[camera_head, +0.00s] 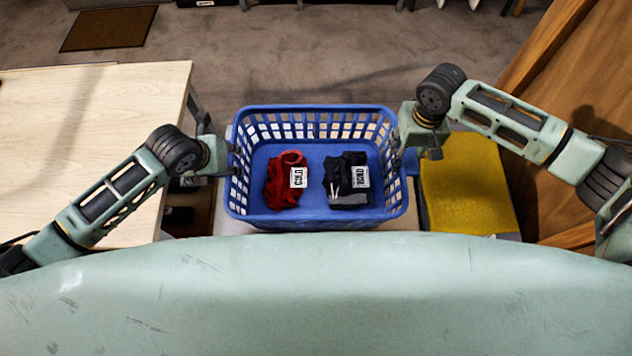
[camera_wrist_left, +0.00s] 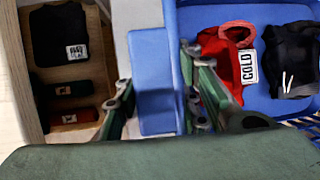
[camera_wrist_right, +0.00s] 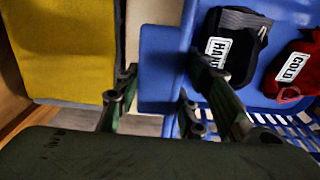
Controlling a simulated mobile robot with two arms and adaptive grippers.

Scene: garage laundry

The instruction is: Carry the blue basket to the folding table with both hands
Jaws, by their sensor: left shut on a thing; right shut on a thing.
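The blue basket (camera_head: 318,222) is level in the middle of the head view, with a red garment tagged COLD (camera_head: 284,182) and a dark garment tagged HAND (camera_head: 347,182) inside. My left gripper (camera_head: 231,158) is shut on the basket's left side; the left wrist view shows the blue handle (camera_wrist_left: 152,80) between its fingers. My right gripper (camera_head: 402,158) is shut on the right side, with the blue handle (camera_wrist_right: 160,65) between its fingers in the right wrist view. The pale wooden table (camera_head: 90,120) is at the left, beside the basket. The basket's underside is hidden.
A pale surface (camera_head: 402,220) shows below the basket; I cannot tell whether they touch. A yellow panel (camera_head: 465,185) and a brown wooden piece (camera_head: 540,60) stand at the right. Dark folded cloth (camera_wrist_left: 65,35) lies low at the left. Open floor (camera_head: 300,55) is beyond.

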